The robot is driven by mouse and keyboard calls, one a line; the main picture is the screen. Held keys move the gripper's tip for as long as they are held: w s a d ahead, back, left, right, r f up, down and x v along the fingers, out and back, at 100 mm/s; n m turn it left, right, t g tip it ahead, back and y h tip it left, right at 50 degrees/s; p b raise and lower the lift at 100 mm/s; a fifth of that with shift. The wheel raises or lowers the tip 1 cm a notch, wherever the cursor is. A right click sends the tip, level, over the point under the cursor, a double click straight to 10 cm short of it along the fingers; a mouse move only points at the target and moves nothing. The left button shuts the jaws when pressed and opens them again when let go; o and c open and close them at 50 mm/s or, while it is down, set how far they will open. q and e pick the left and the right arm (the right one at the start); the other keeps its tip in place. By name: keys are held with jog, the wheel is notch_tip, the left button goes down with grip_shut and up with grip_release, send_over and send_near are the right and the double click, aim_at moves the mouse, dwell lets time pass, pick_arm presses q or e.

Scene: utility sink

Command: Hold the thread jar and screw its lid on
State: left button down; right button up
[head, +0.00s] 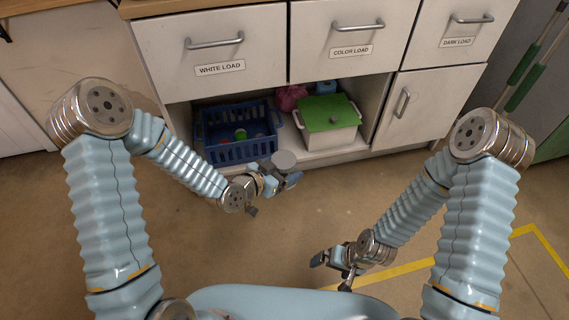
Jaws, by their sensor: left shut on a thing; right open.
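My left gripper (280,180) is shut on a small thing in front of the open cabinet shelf. A round, flat grey disc (284,160) shows at the top of that held thing. It looks like the thread jar seen from above, but I cannot tell whether the disc is its lid or the jar itself. The gripper hides the lower part. My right gripper (333,271) is open and empty, lower and to the right, over the floor. The two grippers are well apart.
On the low shelf stand a blue basket (240,152) with several items, a white box with a green lid (327,113), and a pink bundle (291,97). Drawers labelled white, color and dark load are above. Floor between me and the cabinet is clear, with yellow lines (405,267).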

pick_arm(q)
jog(key=w+a+r+n+t+y, duration=0.1)
jog(key=a+n+y, duration=0.3)
jog(key=a, duration=0.4)
jog(key=w+a+r+n+t+y, duration=0.1)
jog(key=a+n+t+y, duration=0.1)
jog(key=a, duration=0.5)
jog(key=n+y, duration=0.1)
jog(key=y, duration=0.1)
jog(key=shift+a+n+y, duration=0.35)
jog(key=shift+n+y, duration=0.05)
pick_arm(e)
jog(key=shift+c, duration=0.5)
